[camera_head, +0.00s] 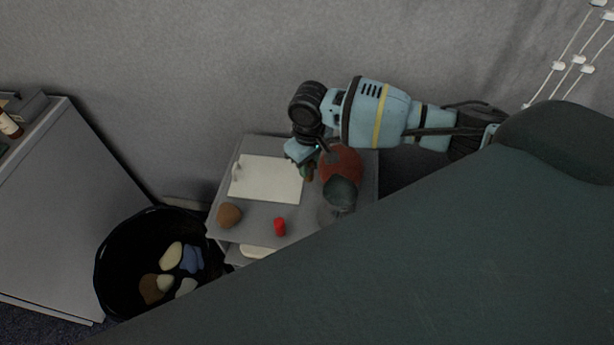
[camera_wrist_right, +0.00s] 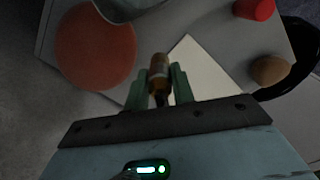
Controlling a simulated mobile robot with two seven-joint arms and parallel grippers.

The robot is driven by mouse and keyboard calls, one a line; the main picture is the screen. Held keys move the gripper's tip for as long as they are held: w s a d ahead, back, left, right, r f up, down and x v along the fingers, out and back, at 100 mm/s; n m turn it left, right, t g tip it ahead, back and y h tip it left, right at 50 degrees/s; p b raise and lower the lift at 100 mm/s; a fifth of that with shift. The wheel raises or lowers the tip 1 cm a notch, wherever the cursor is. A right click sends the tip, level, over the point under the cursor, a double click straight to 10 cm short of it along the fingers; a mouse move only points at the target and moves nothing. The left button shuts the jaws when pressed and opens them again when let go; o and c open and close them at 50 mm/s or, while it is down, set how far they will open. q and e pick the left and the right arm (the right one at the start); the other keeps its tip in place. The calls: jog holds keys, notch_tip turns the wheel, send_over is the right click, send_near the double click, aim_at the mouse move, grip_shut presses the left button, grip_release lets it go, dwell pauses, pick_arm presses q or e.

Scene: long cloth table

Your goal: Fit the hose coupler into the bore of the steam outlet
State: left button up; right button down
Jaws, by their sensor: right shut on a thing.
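My right gripper (camera_head: 308,171) reaches down over the small grey side table from the upper right. In the right wrist view its green fingers (camera_wrist_right: 160,86) are shut on a short brown-orange cylinder with a pale band, which I take for the hose coupler (camera_wrist_right: 159,68). The cylinder points away from the wrist, over the edge of a white sheet. In the head view it is mostly hidden by the gripper. I cannot pick out the steam outlet or its bore for certain in either view. My left gripper is not in view.
The side table (camera_head: 256,214) holds a white sheet (camera_head: 270,182), a red-orange round thing (camera_head: 345,160), a dark grey round thing (camera_head: 341,191), a brown lump (camera_head: 229,215) and a red cylinder (camera_head: 280,227). A black bin (camera_head: 112,262) with several lumps stands at lower left, beside a grey cabinet (camera_head: 70,200).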

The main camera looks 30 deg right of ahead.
aim_at(309, 177)
jog(key=shift+f+b, duration=0.3)
jog(key=shift+f, duration=2.25)
jog(key=shift+f, duration=0.15)
jog(key=c, duration=1.2)
grip_release()
